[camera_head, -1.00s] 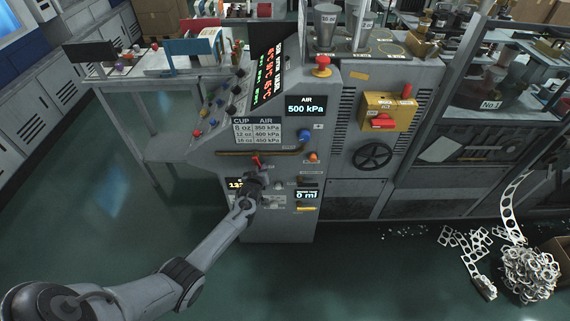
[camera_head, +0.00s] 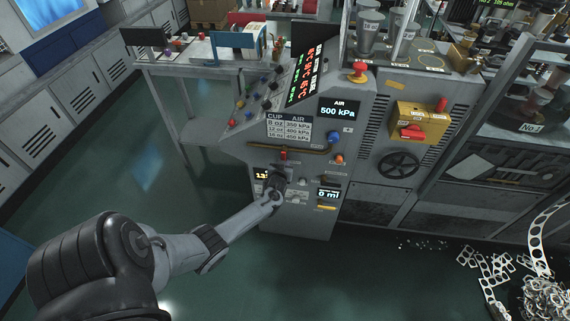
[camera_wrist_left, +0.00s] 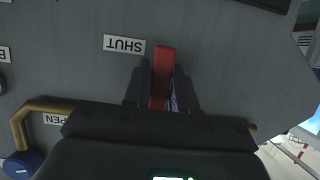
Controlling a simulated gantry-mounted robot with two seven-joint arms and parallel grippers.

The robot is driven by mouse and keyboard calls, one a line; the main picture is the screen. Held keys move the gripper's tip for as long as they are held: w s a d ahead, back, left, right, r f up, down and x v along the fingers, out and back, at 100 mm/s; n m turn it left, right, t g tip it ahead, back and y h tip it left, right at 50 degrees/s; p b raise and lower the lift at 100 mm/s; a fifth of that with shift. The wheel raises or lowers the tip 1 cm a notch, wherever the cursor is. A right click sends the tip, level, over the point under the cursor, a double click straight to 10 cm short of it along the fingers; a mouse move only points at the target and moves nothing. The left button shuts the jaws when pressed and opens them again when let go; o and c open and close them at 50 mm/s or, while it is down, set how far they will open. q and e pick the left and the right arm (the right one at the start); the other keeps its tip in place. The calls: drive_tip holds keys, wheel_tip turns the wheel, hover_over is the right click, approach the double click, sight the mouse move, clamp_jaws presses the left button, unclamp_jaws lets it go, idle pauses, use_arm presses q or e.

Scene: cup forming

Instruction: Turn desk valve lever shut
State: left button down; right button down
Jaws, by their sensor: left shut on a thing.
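The red valve lever (camera_head: 283,155) is on the front of the grey machine cabinet, below the brass pipe (camera_head: 305,150). In the left wrist view the lever (camera_wrist_left: 161,72) lies between the two dark fingers of my left gripper (camera_wrist_left: 163,82), which is shut on it. A white SHUT label (camera_wrist_left: 124,44) sits close beside the lever there, upside down. An OPEN label (camera_wrist_left: 56,119) is partly hidden by the gripper body. In the head view my left gripper (camera_head: 279,176) reaches the cabinet from lower left and hides the lever's lower part. My right gripper is not in view.
A blue knob (camera_head: 333,137) and an orange button (camera_head: 339,159) sit right of the lever. The AIR display (camera_head: 340,110) reads 500 kPa. A black handwheel (camera_head: 398,165) is farther right. Scrap strips (camera_head: 495,272) lie on the floor at right.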

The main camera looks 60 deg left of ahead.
use_arm(q)
drive_tip(key=c, duration=1)
unclamp_jaws()
drive_tip(key=p+v, duration=0.3)
drive_tip(key=v, duration=0.7)
drive_tip(key=shift+s+d, duration=0.25)
drive_tip(key=shift+d, duration=0.05)
drive_tip(key=shift+r, duration=0.1)
